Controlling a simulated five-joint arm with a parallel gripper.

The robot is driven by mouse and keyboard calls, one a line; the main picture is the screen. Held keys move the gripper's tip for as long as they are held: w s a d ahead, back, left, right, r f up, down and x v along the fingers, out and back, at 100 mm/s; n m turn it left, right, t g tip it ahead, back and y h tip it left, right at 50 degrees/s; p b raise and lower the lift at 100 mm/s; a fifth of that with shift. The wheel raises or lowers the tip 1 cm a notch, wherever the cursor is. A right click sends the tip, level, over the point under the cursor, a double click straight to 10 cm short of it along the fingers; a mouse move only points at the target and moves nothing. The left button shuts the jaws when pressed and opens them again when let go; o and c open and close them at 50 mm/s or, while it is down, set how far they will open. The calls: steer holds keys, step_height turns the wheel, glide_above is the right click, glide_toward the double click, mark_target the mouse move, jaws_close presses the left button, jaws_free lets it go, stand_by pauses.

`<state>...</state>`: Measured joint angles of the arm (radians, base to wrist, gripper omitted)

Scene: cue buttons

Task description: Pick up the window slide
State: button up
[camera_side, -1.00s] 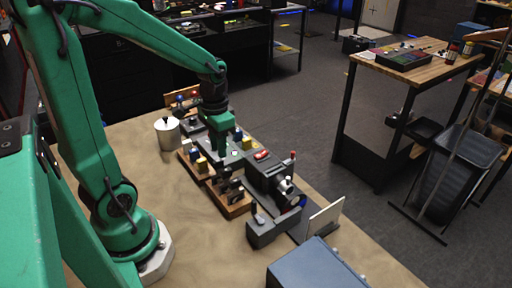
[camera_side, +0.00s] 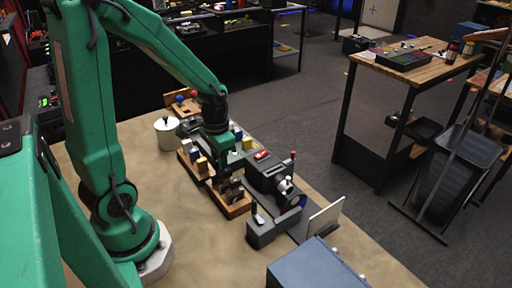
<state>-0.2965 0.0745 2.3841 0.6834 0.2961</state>
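I cannot tell which of the small parts is the window slide. My gripper (camera_side: 222,178) points down over the front wooden tray (camera_side: 238,209), which holds small dark parts. The fingers are dark and blend with those parts, so I cannot see whether they are apart, or whether anything is between them. A second wooden tray (camera_side: 186,160) with tan and dark blocks (camera_side: 202,164) lies just left of the gripper. A dark grey machine (camera_side: 268,175) with a red piece on top stands to the right.
A white lidded canister (camera_side: 167,133) stands left of the trays. A pale upright panel (camera_side: 326,216) and a blue-grey box (camera_side: 315,268) are at the front right. Red and blue knobs (camera_side: 193,94) sit at the back. The table's (camera_side: 210,255) front left is bare.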

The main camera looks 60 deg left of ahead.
steer(key=shift+f, duration=1)
jaws_close()
